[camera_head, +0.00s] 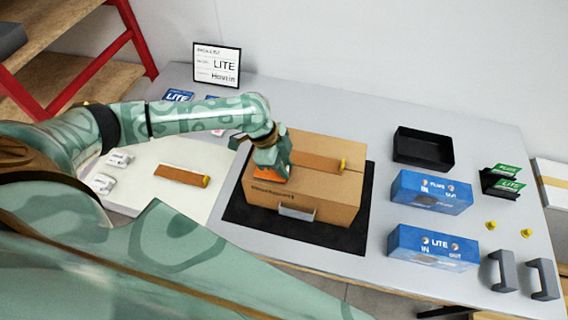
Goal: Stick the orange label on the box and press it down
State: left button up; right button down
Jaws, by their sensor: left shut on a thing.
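The brown cardboard box (335,196) sits closed on a black mat (240,212) near the middle of the table. My left gripper (271,168) comes in from the left and points down over the near left part of the box top. It is shut on the orange label (270,174), which shows as an orange patch beneath the fingers. The label is at the box top, close to its front edge; I cannot tell whether it touches the cardboard. The gripper hides part of the label and box top. My right gripper is not in view.
Grey handles (503,271) and yellow knobs (491,226) lie at right.

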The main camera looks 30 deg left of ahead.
pick_arm(q)
jog(key=shift+f, duration=0.2)
dwell(0.6)
jog(key=o, duration=1)
notch_tip(320, 180, up, 7)
jog(key=p, duration=0.8)
